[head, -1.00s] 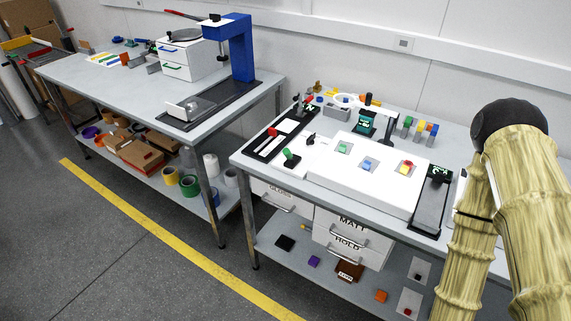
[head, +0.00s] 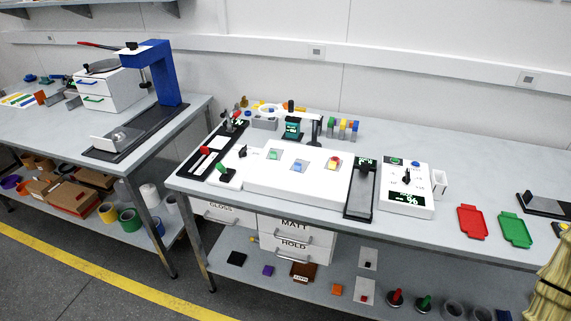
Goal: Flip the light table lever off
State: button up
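The light table (head: 300,187) is a long white box on the right-hand bench, and its top looks bright white. Small green, blue and red-and-yellow pieces rest on it in a row. At its left end stands a small lever with a green handle (head: 222,168) on a dark base. A black knob or lever (head: 243,152) stands just behind it. I cannot tell for sure which one belongs to the light table.
A black tray with a red-handled part (head: 205,150) lies left of the light table. To its right stand a black stand (head: 360,190), a white scale-like box (head: 405,190), a red tray (head: 472,221) and a green tray (head: 515,230). Drawers hang under the bench. Grey floor lies in front.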

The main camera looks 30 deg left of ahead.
aim_at(219, 167)
jog(key=z, duration=0.35)
jog(key=i, duration=0.9)
jog(key=u, duration=0.85)
jog(key=k, duration=0.95)
jog(key=u, duration=0.65)
